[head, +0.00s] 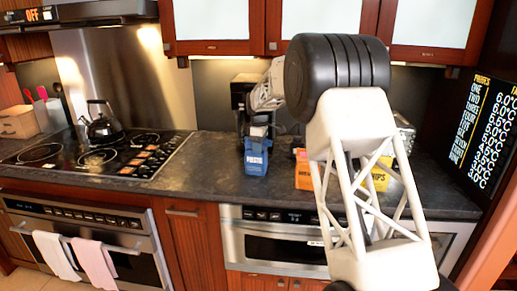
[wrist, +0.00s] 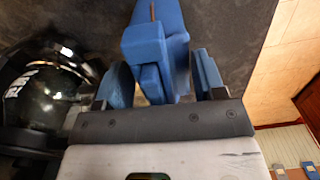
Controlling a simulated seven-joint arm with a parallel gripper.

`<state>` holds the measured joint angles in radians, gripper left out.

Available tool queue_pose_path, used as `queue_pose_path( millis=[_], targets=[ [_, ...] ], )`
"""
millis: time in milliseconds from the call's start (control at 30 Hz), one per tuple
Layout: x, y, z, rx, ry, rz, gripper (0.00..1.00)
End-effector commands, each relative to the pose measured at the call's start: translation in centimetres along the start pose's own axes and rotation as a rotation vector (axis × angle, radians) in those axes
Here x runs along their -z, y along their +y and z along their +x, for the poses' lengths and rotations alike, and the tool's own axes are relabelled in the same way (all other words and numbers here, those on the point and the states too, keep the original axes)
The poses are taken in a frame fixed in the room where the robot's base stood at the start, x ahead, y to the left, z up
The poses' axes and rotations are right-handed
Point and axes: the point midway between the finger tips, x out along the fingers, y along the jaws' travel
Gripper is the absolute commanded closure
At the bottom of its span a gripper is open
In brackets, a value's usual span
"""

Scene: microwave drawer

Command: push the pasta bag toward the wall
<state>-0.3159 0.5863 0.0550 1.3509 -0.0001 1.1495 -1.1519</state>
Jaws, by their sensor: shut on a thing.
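The blue pasta bag (head: 256,160) stands upright on the dark counter, left of my arm. My gripper (head: 258,127) reaches down over its top from behind. In the wrist view the bag (wrist: 157,45) shows as a blue folded shape between the two blue-padded fingers of my gripper (wrist: 165,80). The fingers are shut on the bag's upper part, with parts of the grip hard to make out. The back wall (head: 215,85) is behind the counter.
A black coffee machine (head: 240,88) stands behind the bag; its dark glass jug (wrist: 45,85) is close beside my gripper. An orange bag (head: 302,168) and a yellow bag (head: 380,175) stand to the right, partly behind my arm. The counter (head: 215,165) left of the bag is clear up to the stove (head: 95,155).

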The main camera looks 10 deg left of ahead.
Motion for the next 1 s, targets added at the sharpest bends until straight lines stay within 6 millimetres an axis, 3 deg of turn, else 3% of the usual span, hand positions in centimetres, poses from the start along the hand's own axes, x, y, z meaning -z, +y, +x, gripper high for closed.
queue_pose_path(
  millis=[500, 1000],
  targets=[
    [0.5, 4.1, 0.0, -0.001, 0.000, -0.001, 0.77],
    [0.6, 5.1, 0.0, 0.000, 0.000, -0.001, 0.77]
  ],
)
